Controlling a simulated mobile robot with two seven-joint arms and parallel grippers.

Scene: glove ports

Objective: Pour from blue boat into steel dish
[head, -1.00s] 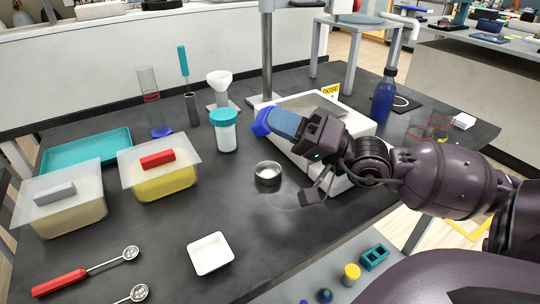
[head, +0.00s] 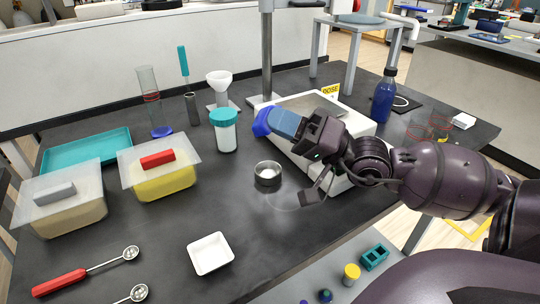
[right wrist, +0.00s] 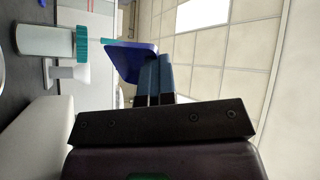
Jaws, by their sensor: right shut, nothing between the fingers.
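The blue boat (head: 261,121) is at the tips of my right gripper (head: 275,123), above the left side of the white balance, and looks tilted. In the right wrist view the boat (right wrist: 128,62) shows its dark blue side just past the two lighter blue fingers (right wrist: 158,78). The fingers are shut, with nothing seen between them; I cannot tell how the boat meets them. The boat's inside is hidden. The steel dish (head: 268,180) stands on the black table, below the boat and left of the balance, with something pale inside. My left gripper is not in view.
The white balance (head: 352,126) lies under my right arm. A teal-capped jar (head: 226,138) and a white funnel on a stand (head: 219,80) are behind the dish. A white square boat (head: 210,254) lies in front. Lidded tubs (head: 165,184) are at left.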

